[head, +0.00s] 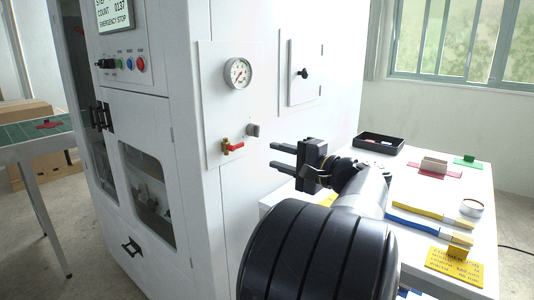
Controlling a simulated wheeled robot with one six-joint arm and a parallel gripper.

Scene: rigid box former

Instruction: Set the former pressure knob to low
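The white former machine (225,190) fills the left and middle of the head view. A round pressure gauge (238,73) is on its side panel. Below the gauge are a grey knob (253,130) and a valve with a red handle (232,146). The grey knob looks like the pressure knob, but its markings and setting are too small to read. My gripper (276,156) is to the right of and a little below the knob, apart from it. Its two black fingers point left, are spread apart and have nothing between them.
A small door with a black knob (303,73) is on the machine's side. A white table (410,180) at right bears a black tray (378,143), a small box on a red mat (434,166) and a yellow sign (455,267). A display and buttons (128,64) are on the front.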

